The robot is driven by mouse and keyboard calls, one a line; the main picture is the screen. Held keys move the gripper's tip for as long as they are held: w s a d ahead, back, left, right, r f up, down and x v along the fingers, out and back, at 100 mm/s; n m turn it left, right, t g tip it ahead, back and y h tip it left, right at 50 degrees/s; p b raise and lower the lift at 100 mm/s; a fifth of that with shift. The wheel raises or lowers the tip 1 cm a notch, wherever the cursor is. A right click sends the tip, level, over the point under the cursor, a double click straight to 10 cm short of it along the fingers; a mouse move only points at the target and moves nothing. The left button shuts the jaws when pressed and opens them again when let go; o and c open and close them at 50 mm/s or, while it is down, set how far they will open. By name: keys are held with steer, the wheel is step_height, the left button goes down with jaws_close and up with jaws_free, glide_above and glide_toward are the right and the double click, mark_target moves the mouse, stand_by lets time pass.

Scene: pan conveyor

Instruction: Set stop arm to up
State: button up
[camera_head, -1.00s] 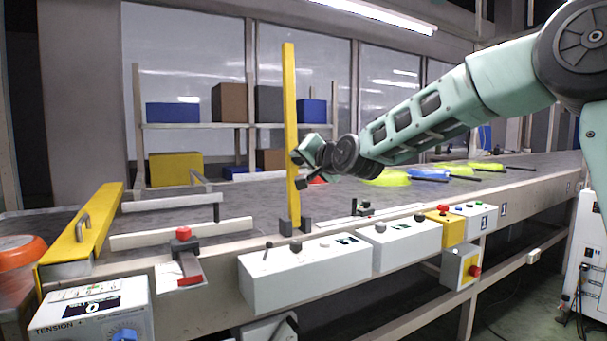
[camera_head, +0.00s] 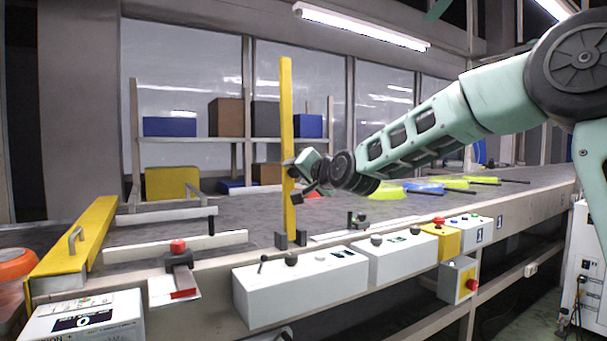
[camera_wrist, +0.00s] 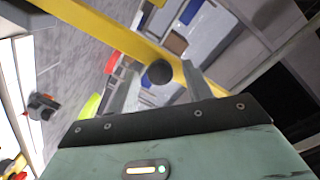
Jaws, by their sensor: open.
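The stop arm, a long yellow bar (camera_head: 287,110), stands upright at the conveyor's near edge, between small dark brackets at its foot. In the wrist view the yellow bar (camera_wrist: 95,28) runs slantwise across the top. A black round knob (camera_wrist: 159,72) shows between my two fingers in the wrist view; whether they touch it I cannot tell. My gripper (camera_head: 298,178) is open beside the bar's middle, overlapping it in the head view. In the wrist view my gripper (camera_wrist: 160,82) has its fingers apart.
The conveyor belt (camera_head: 240,207) carries yellow and blue pans (camera_head: 385,192) at right. White control boxes (camera_head: 300,285) line its front. A red-knobbed lever (camera_head: 178,248) and a yellow guard (camera_head: 80,240) are at left. Shelves with boxes (camera_head: 226,117) stand behind.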

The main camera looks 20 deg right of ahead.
steer(key=p+v, duration=0.6)
steer(key=v, duration=1.1)
steer(key=shift+s, duration=0.2)
steer(key=shift+f, duration=0.1)
steer(key=s+a+f+n+g, duration=0.3)
steer(key=s+a+f+g, duration=0.15)
steer(key=f, duration=0.35)
steer(key=s+a+f+n+g, duration=0.3)
steer(key=s+a+f+g, duration=0.1)
steer(key=s+a+f, duration=0.25)
steer(key=s+a+f+n+g+h, duration=0.1)
steer(key=s+f+n+g, duration=0.3)
steer(key=s, duration=0.6)
steer(key=s+a+f+n+g+h, duration=0.15)
steer(key=s+f+n+g, duration=0.3)
steer(key=s, duration=0.55)
step_height(320, 180, up, 23)
steer(key=p, duration=2.3)
steer(key=shift+r, duration=0.15)
